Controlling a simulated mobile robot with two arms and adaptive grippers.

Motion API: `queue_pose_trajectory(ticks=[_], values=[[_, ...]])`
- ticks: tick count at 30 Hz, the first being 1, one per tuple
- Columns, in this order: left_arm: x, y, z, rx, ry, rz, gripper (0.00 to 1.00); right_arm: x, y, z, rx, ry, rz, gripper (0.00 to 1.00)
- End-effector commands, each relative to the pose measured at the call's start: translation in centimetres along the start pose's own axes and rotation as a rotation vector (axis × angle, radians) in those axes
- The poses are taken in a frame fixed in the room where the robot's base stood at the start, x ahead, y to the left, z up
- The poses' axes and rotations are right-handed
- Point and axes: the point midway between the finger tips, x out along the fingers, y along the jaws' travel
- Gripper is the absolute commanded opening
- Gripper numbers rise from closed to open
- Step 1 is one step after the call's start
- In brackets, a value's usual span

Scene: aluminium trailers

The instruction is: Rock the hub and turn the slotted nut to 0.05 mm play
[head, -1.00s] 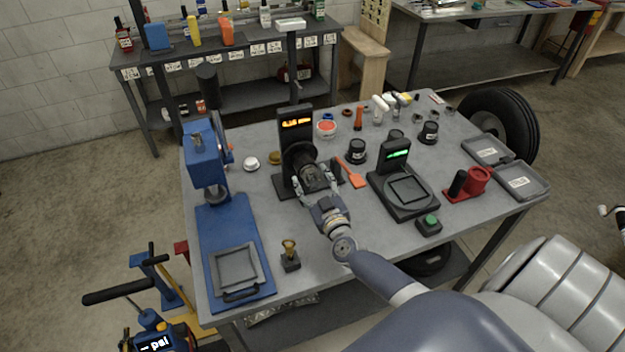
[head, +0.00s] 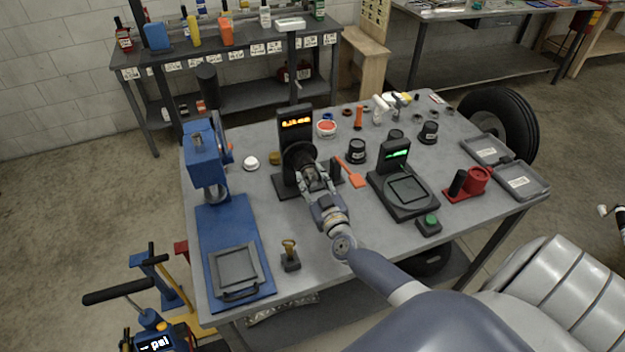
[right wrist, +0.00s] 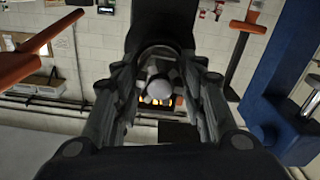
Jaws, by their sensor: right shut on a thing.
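The hub (head: 309,170) sits on the front of a black stand (head: 295,122) with an orange lit readout, whose digits are too small to read surely. My right gripper (head: 311,178) is at the hub's front end, its fingers shut on it from both sides. In the right wrist view the fingers (right wrist: 160,85) flank a round grey end piece, with orange digits behind. I cannot tell the slotted nut apart from the hub; the fingers partly hide this spot. My left gripper is not in view.
A blue press (head: 206,165) stands on the left of the grey table (head: 340,250). An orange tool (head: 352,173) lies right of the stand, beside a black scale (head: 405,190) with a green readout. A brass-topped piece (head: 290,256) stands in front.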

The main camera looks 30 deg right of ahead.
Motion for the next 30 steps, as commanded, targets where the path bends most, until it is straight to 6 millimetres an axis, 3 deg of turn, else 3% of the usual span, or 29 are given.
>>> queue_pose_trajectory(ticks=[30], values=[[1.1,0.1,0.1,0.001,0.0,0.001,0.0,0.0,0.2,0.2,0.889,0.001,0.001,0.14]])
